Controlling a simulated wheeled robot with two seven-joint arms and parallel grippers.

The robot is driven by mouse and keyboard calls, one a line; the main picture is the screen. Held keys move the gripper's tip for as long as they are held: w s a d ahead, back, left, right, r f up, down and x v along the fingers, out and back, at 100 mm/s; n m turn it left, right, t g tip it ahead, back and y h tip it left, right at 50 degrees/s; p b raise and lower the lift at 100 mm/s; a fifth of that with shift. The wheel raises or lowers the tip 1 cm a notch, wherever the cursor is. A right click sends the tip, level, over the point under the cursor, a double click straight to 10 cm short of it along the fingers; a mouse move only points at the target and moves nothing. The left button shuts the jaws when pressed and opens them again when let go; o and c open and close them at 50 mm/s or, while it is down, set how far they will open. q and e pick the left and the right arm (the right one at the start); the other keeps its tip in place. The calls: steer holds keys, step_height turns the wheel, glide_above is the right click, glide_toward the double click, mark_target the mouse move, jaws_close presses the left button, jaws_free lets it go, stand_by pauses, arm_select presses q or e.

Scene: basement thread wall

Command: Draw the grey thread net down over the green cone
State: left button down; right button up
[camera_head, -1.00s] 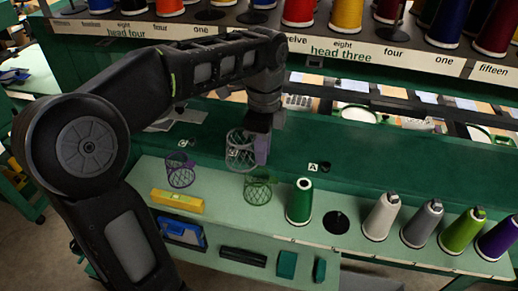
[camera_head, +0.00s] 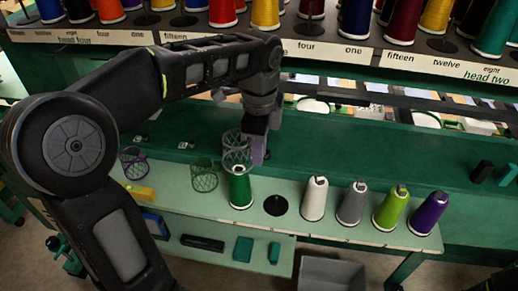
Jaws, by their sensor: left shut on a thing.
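The grey thread net (camera_head: 234,147) is an open wire-mesh cup. My left gripper (camera_head: 258,152) is shut on its right side by a purple-grey tab. The dark green cone (camera_head: 240,191) stands upright on the pale green shelf, just below the net in the picture. The net's lower rim meets the cone's pale top; I cannot tell whether the tip is inside the net. Most of the cone's body is uncovered. My right gripper is not in view.
A green net (camera_head: 205,175) and a purple net (camera_head: 134,163) stand to the left. An empty dark peg (camera_head: 276,205) is right of the cone, then white (camera_head: 314,199), grey (camera_head: 352,203), lime (camera_head: 391,208) and purple (camera_head: 429,213) cones. A grey bin (camera_head: 330,272) sits below.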

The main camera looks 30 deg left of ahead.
arm_select(q)
step_height(320, 180, down, 15)
steer(key=b, duration=0.8)
steer(key=shift+a, duration=0.1)
steer(key=shift+f+b, duration=0.25)
steer(key=shift+b, duration=0.05)
stand_by(0.8)
steer(key=shift+f, duration=0.15)
steer(key=c, duration=1.3)
jaws_free()
step_height(320, 180, up, 8)
steer(key=shift+b, duration=0.3)
